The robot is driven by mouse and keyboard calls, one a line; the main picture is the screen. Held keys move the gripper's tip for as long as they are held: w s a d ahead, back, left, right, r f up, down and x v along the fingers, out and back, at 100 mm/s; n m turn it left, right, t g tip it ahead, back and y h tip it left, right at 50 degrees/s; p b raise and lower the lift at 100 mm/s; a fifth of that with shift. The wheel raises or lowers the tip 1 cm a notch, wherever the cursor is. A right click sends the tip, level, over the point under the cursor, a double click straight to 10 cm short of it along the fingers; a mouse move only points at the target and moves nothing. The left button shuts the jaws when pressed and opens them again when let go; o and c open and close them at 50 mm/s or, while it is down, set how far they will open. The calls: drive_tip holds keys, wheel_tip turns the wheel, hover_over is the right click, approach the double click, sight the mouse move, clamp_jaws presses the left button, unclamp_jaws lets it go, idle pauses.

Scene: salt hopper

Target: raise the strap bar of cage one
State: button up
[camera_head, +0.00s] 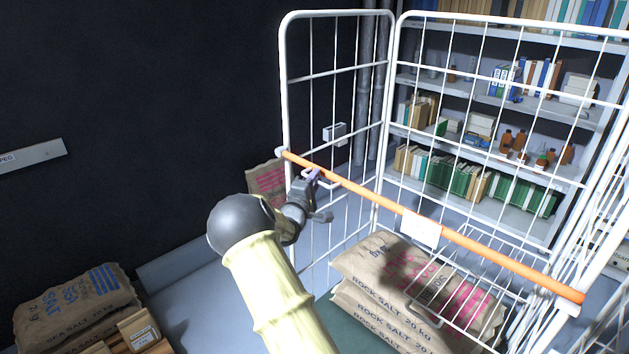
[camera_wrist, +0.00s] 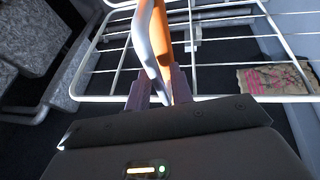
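The orange strap bar (camera_head: 372,194) slants across the open front of the white wire cage (camera_head: 287,75), from the left post to the lower right. A white label plate (camera_head: 421,229) hangs at its middle. My gripper (camera_head: 314,175) is at the bar's left part, by a pale loop handle. In the wrist view, the bar (camera_wrist: 161,28) and the grey-white handle (camera_wrist: 146,42) run down to my gripper (camera_wrist: 160,84). The fingers stand on either side of the handle, which fills the gap between them. Their contact faces are hidden.
Rock salt sacks (camera_head: 375,262) lie stacked inside the cage. Sea salt sacks (camera_head: 75,300) and a small wooden crate (camera_head: 138,328) are at lower left. A bookshelf (camera_head: 480,100) stands behind the cage. A dark wall is at left.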

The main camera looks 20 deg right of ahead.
clamp_jaws()
drive_tip(key=shift+r, duration=0.2)
